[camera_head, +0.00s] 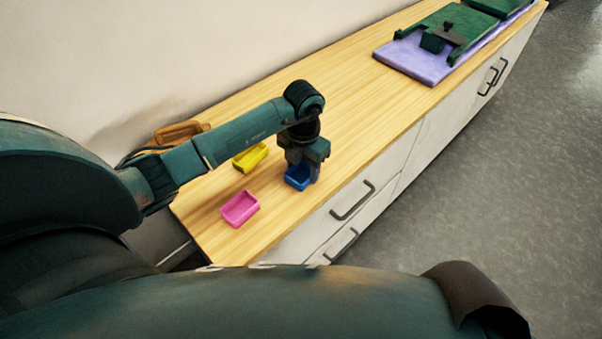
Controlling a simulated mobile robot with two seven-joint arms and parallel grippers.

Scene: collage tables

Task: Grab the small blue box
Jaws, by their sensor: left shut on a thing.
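The small blue box (297,180) is on the wooden counter near its front edge, open at the top. My left gripper (302,172) points down over it and is shut on its wall. The gripper hides part of the box. I cannot tell whether the box is touching the counter or slightly raised. My right gripper is not in view.
A pink box (240,209) and a yellow box (250,158) stand on the wooden counter (345,95) left of the blue box. A brown object (180,131) lies by the wall. A purple mat (408,60) with green items is at the far end. Drawer handles (352,201) stick out in front.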

